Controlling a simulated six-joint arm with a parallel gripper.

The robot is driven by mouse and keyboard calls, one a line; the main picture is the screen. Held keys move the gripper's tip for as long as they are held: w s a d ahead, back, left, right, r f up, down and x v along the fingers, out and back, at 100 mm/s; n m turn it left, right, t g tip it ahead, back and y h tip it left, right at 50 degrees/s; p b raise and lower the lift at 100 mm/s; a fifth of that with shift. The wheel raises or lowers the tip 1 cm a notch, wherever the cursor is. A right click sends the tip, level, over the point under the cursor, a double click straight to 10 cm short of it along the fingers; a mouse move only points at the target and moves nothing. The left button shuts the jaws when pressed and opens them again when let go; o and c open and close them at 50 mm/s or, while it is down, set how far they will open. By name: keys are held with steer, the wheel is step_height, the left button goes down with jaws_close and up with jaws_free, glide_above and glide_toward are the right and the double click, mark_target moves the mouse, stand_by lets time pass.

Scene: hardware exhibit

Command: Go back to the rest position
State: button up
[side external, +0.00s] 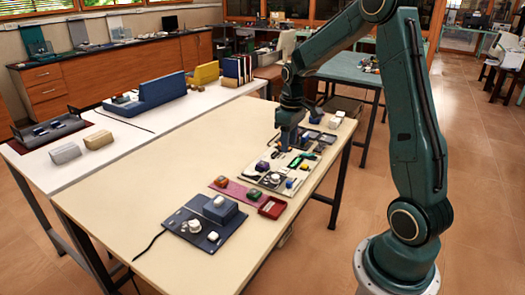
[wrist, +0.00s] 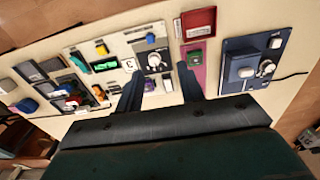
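My gripper (wrist: 162,88) shows at the bottom middle of the wrist view, with its two dark fingers apart and nothing seen between them. In the side external view my gripper (side external: 287,145) points down over the row of panels near the table's far right part. The gap below it is hard to judge there. Below the fingers in the wrist view are a white panel (wrist: 116,72) with a green display and a grey panel with a round knob (wrist: 154,60).
A blue panel (side external: 188,230) with white parts lies at the near end of the wooden table (side external: 130,200). The table's left side is clear. A white table (side external: 120,130) with blocks stands behind.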

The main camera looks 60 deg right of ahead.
steer(key=s+a+r+t, duration=0.1)
steer(key=s+a+r, duration=0.2)
steer(key=a+r, duration=0.35)
steer(key=s+a+r+t, duration=0.1)
steer(key=s+a+r, duration=0.35)
steer(key=a, duration=0.25)
steer(key=s+a+r+t, duration=0.2)
steer(key=s+a+t, duration=0.1)
steer(key=s+a, duration=0.5)
steer(key=s, duration=0.3)
steer(key=shift+r, duration=0.3)
